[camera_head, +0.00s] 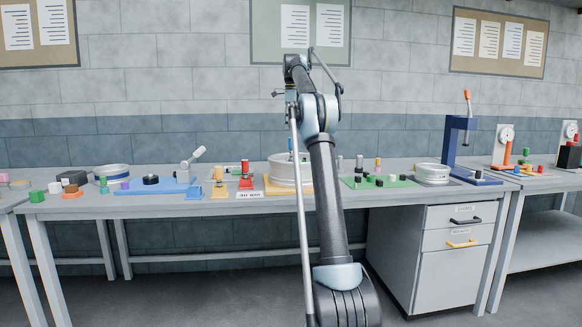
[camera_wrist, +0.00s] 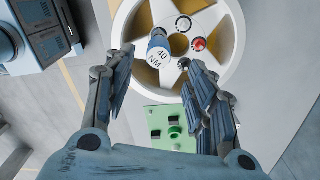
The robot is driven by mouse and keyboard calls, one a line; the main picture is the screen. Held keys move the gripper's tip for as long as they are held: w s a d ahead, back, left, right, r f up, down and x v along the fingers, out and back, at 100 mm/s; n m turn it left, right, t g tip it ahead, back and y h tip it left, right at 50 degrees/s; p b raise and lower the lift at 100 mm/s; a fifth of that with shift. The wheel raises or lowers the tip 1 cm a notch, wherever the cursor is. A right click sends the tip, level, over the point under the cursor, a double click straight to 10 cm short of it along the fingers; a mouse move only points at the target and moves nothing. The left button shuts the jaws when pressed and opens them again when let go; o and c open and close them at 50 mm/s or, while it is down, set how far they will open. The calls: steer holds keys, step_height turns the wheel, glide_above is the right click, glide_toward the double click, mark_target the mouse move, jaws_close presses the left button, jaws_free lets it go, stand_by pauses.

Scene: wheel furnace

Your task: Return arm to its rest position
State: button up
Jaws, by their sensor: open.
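My arm (camera_head: 328,180) rises in the middle of the head view and reaches over the table. In the head view my gripper's end is hard to make out behind the arm. In the wrist view my gripper (camera_wrist: 158,88) is open, with its two fingers spread and nothing between them. Beyond the fingertips is a white wheel (camera_wrist: 228,78) with a blue cylinder marked 40 NM (camera_wrist: 158,48) standing at it. The wheel also shows in the head view (camera_head: 286,172), partly hidden by my arm.
A green board (camera_head: 400,184) with small dark parts lies right of the wheel. A blue press (camera_head: 450,135) stands farther right. A blue plate (camera_head: 150,186) and a white ring (camera_head: 112,171) are at left. Drawers (camera_head: 450,275) stand below the tabletop. The air above the table is mostly clear.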

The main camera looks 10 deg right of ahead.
steer(key=shift+r, duration=1.3)
steer(key=s+n, duration=0.6)
steer(key=s, duration=0.7)
steer(key=s+f+n+t, duration=0.1)
steer(key=s+f+n, duration=0.25)
steer(key=s, duration=0.55)
steer(key=s+f+n, duration=0.3)
steer(key=s+f, duration=0.2)
steer(key=s, duration=0.4)
steer(key=s+f+n, duration=0.4)
steer(key=s+f, duration=1.1)
steer(key=f, duration=0.2)
steer(key=s+f+n+t, duration=0.1)
steer(key=s+f+n, duration=0.4)
steer(key=s+f, duration=1)
step_height(320, 180, down, 3)
steer(key=shift+a+r, duration=0.1)
steer(key=shift+a, duration=0.05)
